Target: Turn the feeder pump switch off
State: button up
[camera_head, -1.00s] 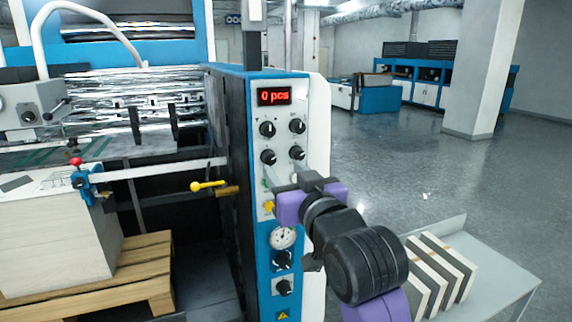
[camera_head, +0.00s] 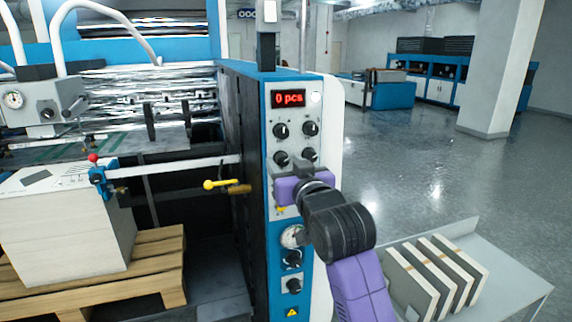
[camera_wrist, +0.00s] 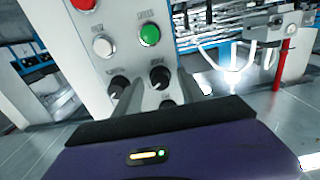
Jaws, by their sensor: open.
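The control panel (camera_head: 320,180) has a blue and white front with a red "0 pcs" display (camera_head: 288,98). Below it sit two rows of black rotary knobs, an upper left knob (camera_head: 281,131), upper right knob (camera_head: 310,128), lower left knob (camera_head: 281,158) and lower right knob (camera_head: 309,155). Their labels are too small to read, so I cannot tell which is the feeder pump switch. My purple gripper (camera_head: 296,170) is open just below the lower row. In the wrist view, two black knobs (camera_wrist: 119,87) (camera_wrist: 160,77) stand beyond my fingers; I cannot tell whether they touch.
The wrist view shows white (camera_wrist: 103,46) and green (camera_wrist: 150,34) buttons. A yellow-handled lever (camera_head: 222,184) sticks out at left. A side table (camera_head: 510,290) with boards is at right. Open floor lies behind.

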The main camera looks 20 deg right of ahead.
grip_shut()
jog(key=n, duration=0.5)
jog(key=shift+d+n, duration=0.1)
jog(key=shift+n, duration=0.2)
jog(key=n, duration=0.6)
jog(key=shift+n, duration=0.3)
dwell(0.3)
grip_release()
